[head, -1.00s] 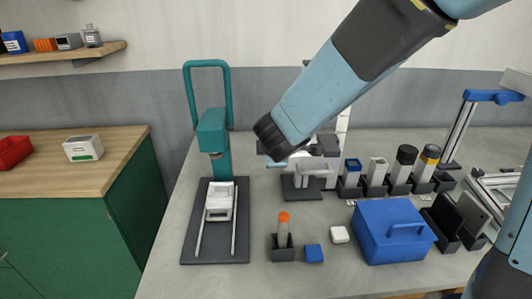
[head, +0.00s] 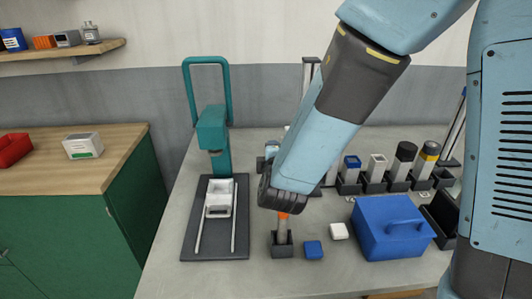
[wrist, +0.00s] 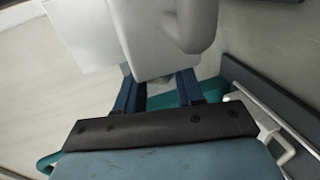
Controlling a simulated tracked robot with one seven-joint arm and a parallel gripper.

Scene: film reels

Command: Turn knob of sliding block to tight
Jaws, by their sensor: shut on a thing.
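In the wrist view the two blue fingers of my gripper (wrist: 157,80) stand on either side of a pale grey part (wrist: 160,40) with a rounded projection, and are shut on it. I cannot tell whether this part is the knob or the sliding block. In the head view my forearm hides the gripper's fingers and most of the stand with the upright rail (head: 312,72). A white block (head: 219,200) sits on two rails on the dark baseplate (head: 189,240) of the teal press (head: 212,132), clear of my forearm.
An orange-topped vial (head: 283,224) stands in a dark holder (head: 283,250) just below my forearm. A blue cube (head: 313,250), a white block (head: 339,231) and a blue lidded box (head: 385,245) are to its right. Several containers stand in a row behind the box.

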